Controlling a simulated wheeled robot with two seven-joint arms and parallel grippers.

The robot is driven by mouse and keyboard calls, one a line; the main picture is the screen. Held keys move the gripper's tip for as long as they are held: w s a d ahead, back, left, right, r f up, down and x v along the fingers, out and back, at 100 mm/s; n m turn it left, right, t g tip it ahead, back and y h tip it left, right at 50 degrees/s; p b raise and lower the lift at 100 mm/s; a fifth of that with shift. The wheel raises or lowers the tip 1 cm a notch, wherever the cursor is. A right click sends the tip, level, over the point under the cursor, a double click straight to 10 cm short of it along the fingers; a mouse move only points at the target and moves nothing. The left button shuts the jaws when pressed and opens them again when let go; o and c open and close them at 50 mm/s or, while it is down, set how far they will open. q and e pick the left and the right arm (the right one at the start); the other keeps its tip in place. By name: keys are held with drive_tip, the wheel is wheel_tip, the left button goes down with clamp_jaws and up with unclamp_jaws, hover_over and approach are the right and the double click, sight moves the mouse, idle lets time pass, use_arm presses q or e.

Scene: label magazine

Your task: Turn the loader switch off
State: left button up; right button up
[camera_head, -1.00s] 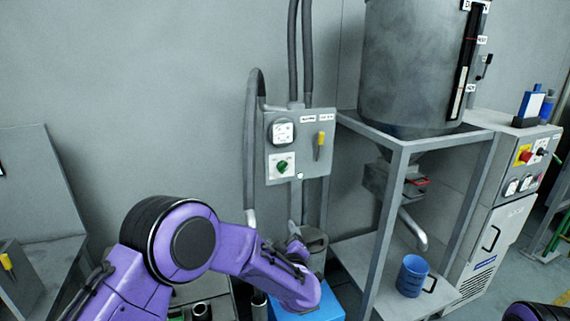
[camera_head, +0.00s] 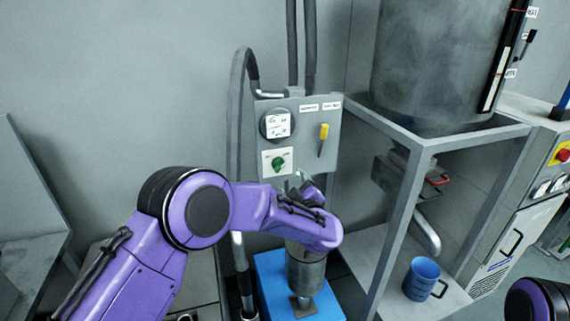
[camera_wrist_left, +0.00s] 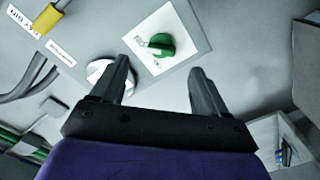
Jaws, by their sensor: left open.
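The grey control box (camera_head: 300,113) on the wall carries a green rotary knob (camera_head: 279,163) on a white square plate, a round dial above it and a yellow-handled lever (camera_head: 323,132) to the right. In the left wrist view the green knob (camera_wrist_left: 162,44) lies ahead of and between the fingertips, apart from them. My left gripper (camera_wrist_left: 160,82) is open and empty. In the head view the left gripper (camera_head: 304,178) is just below and right of the knob, partly hidden by its own arm. My right gripper does not show; only a bit of purple arm appears at the lower right.
A grey frame (camera_head: 428,140) with a large metal hopper (camera_head: 437,60) stands to the right. A blue mug (camera_head: 421,279) sits on its lower shelf. A grey hose (camera_head: 236,130) runs left of the box. A blue block (camera_head: 270,270) stands below.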

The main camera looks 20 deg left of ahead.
sight(280, 168)
use_arm(q)
drive_tip(key=p+x, duration=0.1)
drive_tip(key=x, duration=0.2)
drive_tip(key=p+x, duration=0.1)
drive_tip(key=x, duration=0.2)
drive_tip(key=a+p+x, duration=0.1)
drive_tip(key=x, duration=0.2)
drive_tip(key=shift+s+r, duration=0.2)
drive_tip(key=shift+s, duration=0.1)
drive_tip(key=shift+s+d+r, duration=0.1)
drive_tip(key=shift+s+r, duration=0.1)
drive_tip(key=shift+s, duration=0.05)
drive_tip(key=c, duration=1)
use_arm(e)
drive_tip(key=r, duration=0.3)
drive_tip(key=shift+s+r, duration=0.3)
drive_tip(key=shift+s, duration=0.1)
